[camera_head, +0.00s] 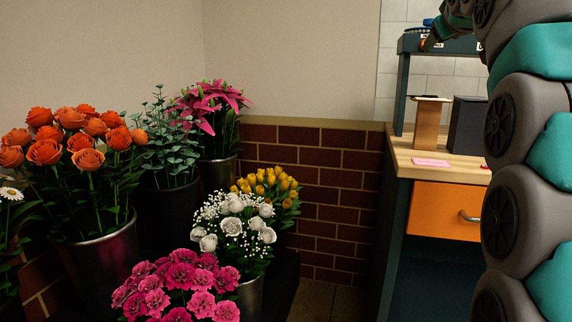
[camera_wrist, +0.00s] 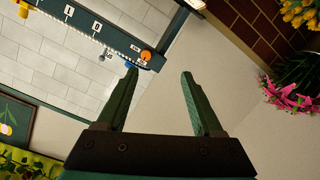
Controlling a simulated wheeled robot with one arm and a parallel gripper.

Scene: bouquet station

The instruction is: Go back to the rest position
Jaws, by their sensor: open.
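My gripper (camera_wrist: 160,75) shows in the wrist view with its two green fingers spread apart. Nothing is between the fingers. Behind them are a plain beige wall and a white tiled wall, and the view is tilted. In the head view my arm fills the right edge, and my gripper is not clearly seen there.
Buckets hold orange roses (camera_head: 85,135), pink lilies (camera_head: 212,103), white flowers (camera_head: 232,228), yellow tulips (camera_head: 266,186) and pink carnations (camera_head: 180,285). A workbench (camera_head: 440,165) with an orange drawer (camera_head: 445,211) stands at the right. A brick half wall (camera_head: 315,180) runs behind.

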